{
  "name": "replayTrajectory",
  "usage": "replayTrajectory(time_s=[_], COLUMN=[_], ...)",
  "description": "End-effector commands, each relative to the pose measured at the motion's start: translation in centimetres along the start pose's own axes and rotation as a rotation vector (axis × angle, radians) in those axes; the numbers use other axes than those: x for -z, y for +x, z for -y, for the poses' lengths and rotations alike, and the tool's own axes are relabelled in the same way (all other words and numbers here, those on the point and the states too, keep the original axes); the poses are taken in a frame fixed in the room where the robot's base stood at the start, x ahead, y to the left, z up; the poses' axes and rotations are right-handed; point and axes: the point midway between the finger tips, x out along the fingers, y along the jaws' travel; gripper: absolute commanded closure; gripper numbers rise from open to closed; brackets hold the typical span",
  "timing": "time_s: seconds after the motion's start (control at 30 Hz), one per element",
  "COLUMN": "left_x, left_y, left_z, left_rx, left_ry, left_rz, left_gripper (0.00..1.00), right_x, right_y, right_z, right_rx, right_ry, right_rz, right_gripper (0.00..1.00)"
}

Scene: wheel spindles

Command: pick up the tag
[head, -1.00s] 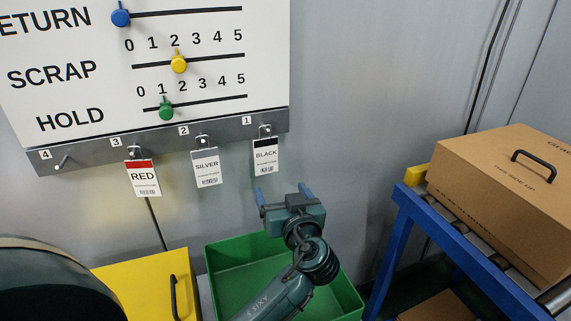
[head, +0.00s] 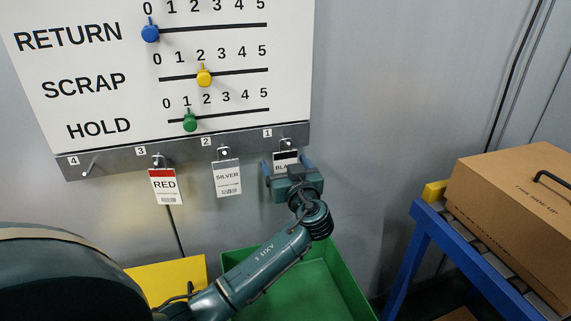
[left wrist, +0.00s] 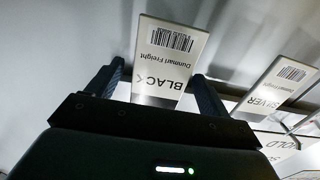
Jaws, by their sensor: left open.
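Three tags hang from pegs on the grey rail below the board. The BLACK tag (head: 286,157) hangs at peg 1, the SILVER tag (head: 228,178) at peg 2 and the RED tag (head: 165,187) at peg 3. My left gripper (head: 287,167) is open at the BLACK tag and hides its lower part in the head view. In the left wrist view the BLACK tag (left wrist: 167,65) stands between the two open fingers, with no finger visibly closed on it. The SILVER tag (left wrist: 277,88) is to the right there, outside the fingers. My right gripper is not in view.
Peg 4 (head: 88,168) is empty. A green bin (head: 345,275) is below my left arm, with a yellow surface (head: 170,277) to its left. A cardboard box (head: 515,205) sits on a blue-framed roller stand (head: 425,225) at the right.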

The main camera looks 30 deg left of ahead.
Motion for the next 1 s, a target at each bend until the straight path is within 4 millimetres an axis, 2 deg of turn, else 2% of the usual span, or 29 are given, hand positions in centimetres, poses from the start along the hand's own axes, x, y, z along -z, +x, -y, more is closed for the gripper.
replayTrajectory(time_s=[0.03, 0.17, 0.43, 1.0], left_x=[0.3, 0.1, -0.1, -0.1], left_y=[0.8, 2.0, 2.2, 2.2], left_z=[0.0, 0.0, 0.0, 0.0], left_rx=[0.000, 0.000, -0.002, -0.002], left_ry=[0.003, 0.003, 0.001, 0.002], left_rz=[-0.001, 0.000, 0.001, 0.002], left_gripper=[0.20, 0.20, 0.21, 0.67], right_x=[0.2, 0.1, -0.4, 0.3], right_y=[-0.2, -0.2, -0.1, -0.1], right_z=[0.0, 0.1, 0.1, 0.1], right_rx=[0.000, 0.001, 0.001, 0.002], right_ry=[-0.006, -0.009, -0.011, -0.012], right_rz=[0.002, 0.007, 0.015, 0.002], right_gripper=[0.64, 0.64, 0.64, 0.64])
